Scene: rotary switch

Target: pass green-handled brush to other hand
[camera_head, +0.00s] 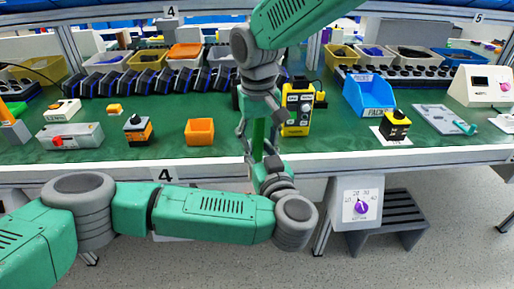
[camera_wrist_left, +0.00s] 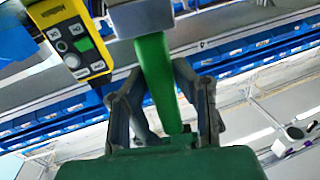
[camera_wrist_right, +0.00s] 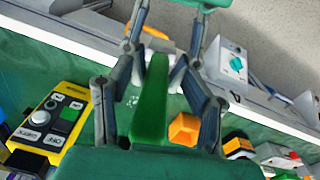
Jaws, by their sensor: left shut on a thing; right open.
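The green-handled brush (camera_head: 258,135) is upright in the head view, between my two grippers in front of the bench edge. My left gripper (camera_head: 262,160) comes from below and is shut on its lower part. My right gripper (camera_head: 260,112) comes from above, open, with its fingers on either side of the upper part. In the right wrist view the green handle (camera_wrist_right: 152,100) runs between the spread fingers. In the left wrist view the handle (camera_wrist_left: 157,70) reaches up to a pale grey block. The brush's bristles cannot be made out.
A yellow-and-black button box (camera_head: 298,108) stands just behind the grippers. A blue box (camera_head: 370,97) stands to the right. A rotary switch panel (camera_head: 361,205) hangs below the bench edge.

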